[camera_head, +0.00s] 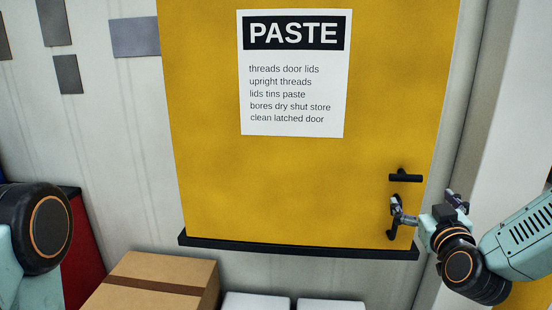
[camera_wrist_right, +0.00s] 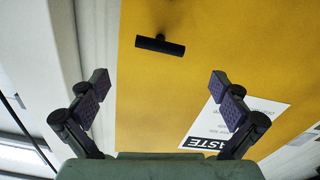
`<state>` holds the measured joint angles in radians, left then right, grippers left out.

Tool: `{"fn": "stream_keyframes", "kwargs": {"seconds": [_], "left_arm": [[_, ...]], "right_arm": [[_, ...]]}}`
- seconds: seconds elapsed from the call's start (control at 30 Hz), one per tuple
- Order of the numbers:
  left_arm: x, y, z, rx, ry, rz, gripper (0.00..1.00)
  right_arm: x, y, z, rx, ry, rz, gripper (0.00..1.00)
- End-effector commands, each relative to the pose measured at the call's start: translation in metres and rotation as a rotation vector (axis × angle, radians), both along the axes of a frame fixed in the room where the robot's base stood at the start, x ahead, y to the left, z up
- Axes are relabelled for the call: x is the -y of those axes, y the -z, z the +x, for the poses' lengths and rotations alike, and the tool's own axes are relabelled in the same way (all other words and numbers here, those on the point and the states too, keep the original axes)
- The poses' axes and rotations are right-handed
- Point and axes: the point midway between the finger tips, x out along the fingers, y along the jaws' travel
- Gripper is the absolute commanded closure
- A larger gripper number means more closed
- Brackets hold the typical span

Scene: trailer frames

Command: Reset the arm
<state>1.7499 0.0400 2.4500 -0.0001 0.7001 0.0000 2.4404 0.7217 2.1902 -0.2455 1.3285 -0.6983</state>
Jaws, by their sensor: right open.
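My right gripper (camera_head: 423,200) is in front of the lower right of a yellow door (camera_head: 300,190). Its jaws are open, with nothing between them. A black T-shaped handle (camera_head: 405,177) sits on the door just above the gripper. A second dark fitting (camera_head: 392,230) is partly hidden behind a finger. In the right wrist view the two spread fingers (camera_wrist_right: 158,85) show purple pads, and the black handle (camera_wrist_right: 160,45) lies beyond them, apart from both. Part of my left arm shows at the left edge of the head view; its gripper is out of view.
A white PASTE sign (camera_head: 294,90) is on the door; its corner shows in the wrist view (camera_wrist_right: 240,122). A black ledge (camera_head: 300,246) runs along the door's bottom. Below stand a cardboard box (camera_head: 190,275) and two white boxes (camera_head: 257,302). A red object (camera_head: 84,250) is at left.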

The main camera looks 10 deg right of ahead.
Motion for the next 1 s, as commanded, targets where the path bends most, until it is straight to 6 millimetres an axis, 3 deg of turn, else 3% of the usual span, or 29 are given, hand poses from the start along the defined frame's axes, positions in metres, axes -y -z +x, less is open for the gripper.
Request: {"fn": "stream_keyframes", "kwargs": {"seconds": [0.7,1.0], "left_arm": [[0.0,0.0,0.0,0.0,0.0,0.0,1.0],[0.0,0.001,0.0,0.0,0.0,0.0,1.0]], "right_arm": [[0.023,0.0,0.096,0.0,0.0,-0.002,0.0],[0.028,0.0,0.115,0.004,0.0,0.017,0.0]]}}
